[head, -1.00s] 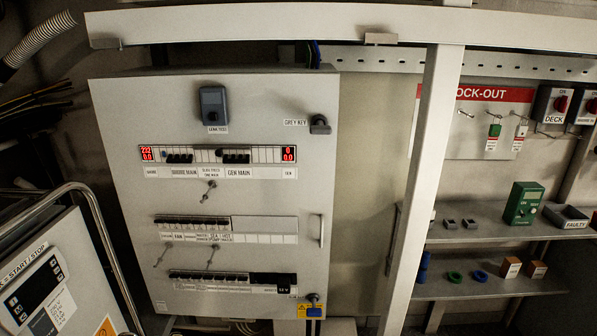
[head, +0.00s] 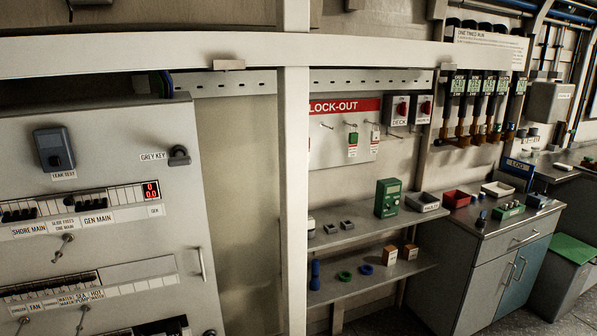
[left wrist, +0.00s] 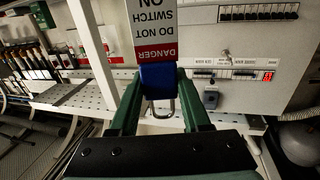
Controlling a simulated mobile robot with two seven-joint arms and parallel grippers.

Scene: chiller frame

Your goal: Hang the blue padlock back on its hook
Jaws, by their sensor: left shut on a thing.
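The blue padlock (left wrist: 158,80) is between the green fingers of my left gripper (left wrist: 158,76) in the left wrist view. Its metal shackle (left wrist: 161,110) points toward the wrist. A red and white danger tag (left wrist: 152,28) extends from the padlock, reading upside down. In the head view, the LOCK-OUT board (head: 342,150) has a bare hook (head: 327,126) at left. A green padlock (head: 352,138) with a tag hangs on the hook beside it, and a tagged item (head: 375,138) hangs farther right. Neither gripper shows in the head view.
A white upright post (head: 293,200) and a horizontal beam (head: 140,52) stand before the board. The grey panel (head: 110,230) is at left. Below the board, a shelf (head: 345,236) holds a green meter (head: 387,198) and small items. A cabinet with trays (head: 490,235) stands right.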

